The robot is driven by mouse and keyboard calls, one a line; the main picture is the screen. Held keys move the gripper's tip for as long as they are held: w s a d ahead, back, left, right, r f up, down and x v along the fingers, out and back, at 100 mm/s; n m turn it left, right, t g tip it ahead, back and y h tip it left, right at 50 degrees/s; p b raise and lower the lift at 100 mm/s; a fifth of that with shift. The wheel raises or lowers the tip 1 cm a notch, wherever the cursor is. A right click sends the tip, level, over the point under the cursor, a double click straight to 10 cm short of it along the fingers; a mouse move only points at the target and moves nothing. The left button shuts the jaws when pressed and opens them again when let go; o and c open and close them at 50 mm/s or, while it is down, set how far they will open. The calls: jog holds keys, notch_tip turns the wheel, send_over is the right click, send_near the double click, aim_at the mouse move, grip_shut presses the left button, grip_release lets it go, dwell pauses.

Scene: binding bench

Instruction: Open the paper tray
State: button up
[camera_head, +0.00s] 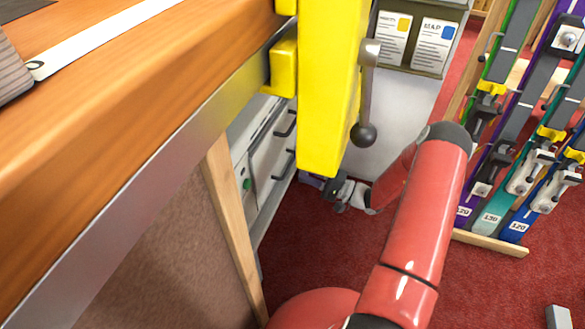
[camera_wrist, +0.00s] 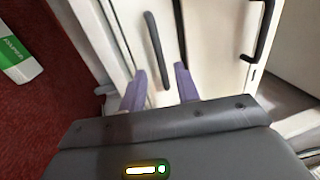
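A white unit (camera_head: 262,165) with drawer-like fronts and black bar handles stands below the bench. Its upper handle (camera_head: 286,123) and lower handle (camera_head: 284,165) show in the head view. I cannot tell which front is the paper tray. My gripper (camera_head: 314,182) is low beside the unit, to the right of the lower handle. In the wrist view, my gripper (camera_wrist: 160,78) has its two lavender fingers apart, and a black handle (camera_wrist: 155,45) runs between them on a pale front. The fingers are not closed on it. Another black handle (camera_wrist: 262,35) is at the right.
The wooden bench top (camera_head: 140,90) and a yellow clamp-like block (camera_head: 328,90) with a lever (camera_head: 367,90) overhang the unit. A green-and-white object (camera_wrist: 18,60) is at the wrist view's left.

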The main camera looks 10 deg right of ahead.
jog(key=x, duration=0.5)
grip_shut()
